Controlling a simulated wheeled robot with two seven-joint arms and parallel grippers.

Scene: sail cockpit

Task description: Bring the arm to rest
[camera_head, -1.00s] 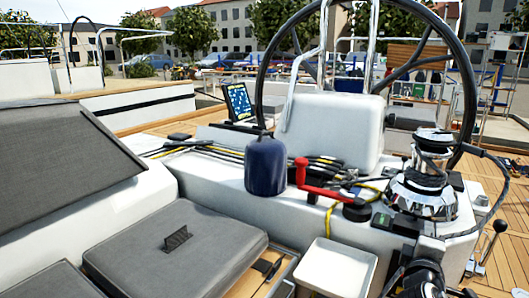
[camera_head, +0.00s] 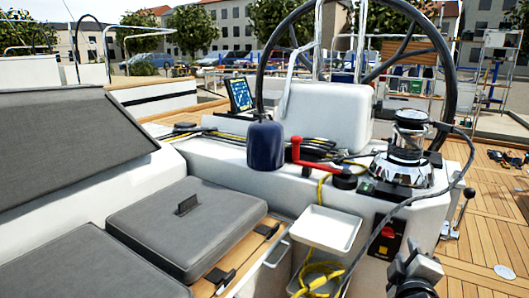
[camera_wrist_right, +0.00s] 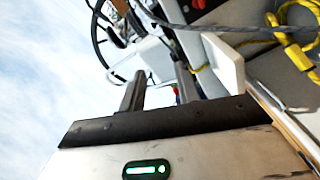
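My right gripper (camera_head: 412,278) is at the bottom right of the head view, in front of and below the chrome winch (camera_head: 405,158). In the right wrist view its two fingers (camera_wrist_right: 160,72) stand apart with nothing held between them. My left gripper is in neither view.
A white tray (camera_head: 327,232) and a locker with coiled yellow rope (camera_head: 318,278) lie left of the gripper. A dark blue cylinder (camera_head: 265,148) and a red winch handle (camera_head: 312,168) stand on the console. Grey cushions (camera_head: 188,225) fill the left. Teak deck (camera_head: 490,215) is right.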

